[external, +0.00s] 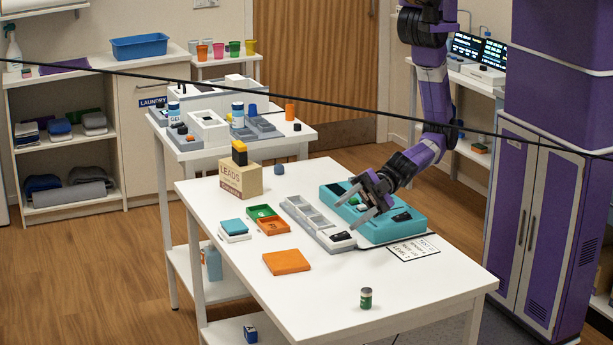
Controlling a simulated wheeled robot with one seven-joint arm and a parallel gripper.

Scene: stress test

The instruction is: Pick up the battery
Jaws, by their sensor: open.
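A small upright cylinder with a dark top and a green band (366,298) stands alone near the front edge of the white table (300,300). It looks like the battery, but it is too small to be sure. My gripper (354,207) is open and points down over the left part of a teal case (385,229), behind and above the cylinder and well apart from it. The case holds small dark, white and green pieces. The fingers partly cover the case, and I cannot tell whether they touch anything in it.
A grey tray with compartments (308,213) lies beside the case. An orange pad (286,262), small green and orange bins (262,212) and a cardboard box (240,181) are further left. A printed card (413,248) lies right. A dark cable crosses the view. The table front is mostly clear.

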